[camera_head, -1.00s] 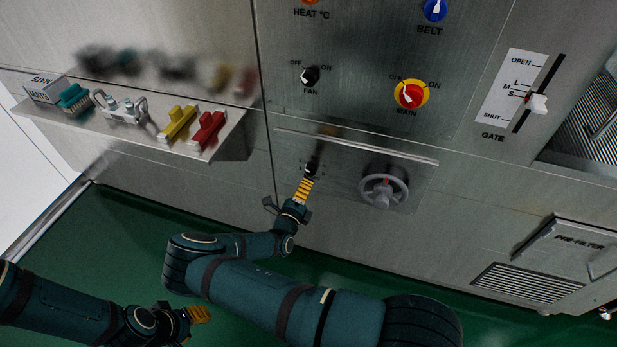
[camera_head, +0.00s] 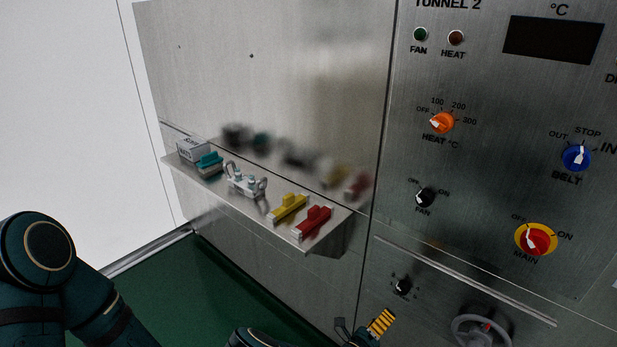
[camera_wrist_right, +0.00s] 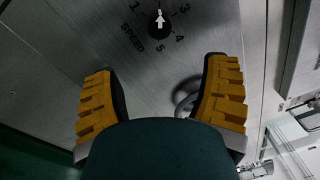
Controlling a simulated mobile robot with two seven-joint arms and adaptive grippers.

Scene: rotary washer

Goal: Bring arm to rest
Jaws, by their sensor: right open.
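My right gripper (camera_head: 381,322) shows at the bottom edge of the head view, in front of the lower panel. Its yellow ridged finger is just below the small black speed knob (camera_head: 402,286), with a gap between them. In the right wrist view the two yellow-padded fingers of this gripper (camera_wrist_right: 160,72) are wide apart with nothing held. The speed knob (camera_wrist_right: 158,22) is beyond the fingertips there, its white pointer towards the top of the picture. My left arm shows at the lower left of the head view; its gripper is out of view.
A shelf (camera_head: 330,243) holds a white box (camera_head: 193,149), a teal piece (camera_head: 209,163), a metal clamp-like part (camera_head: 245,180), a yellow block (camera_head: 289,208) and a red block (camera_head: 314,222). A grey handwheel (camera_head: 480,330) and a rail (camera_head: 470,283) stand out near my right gripper.

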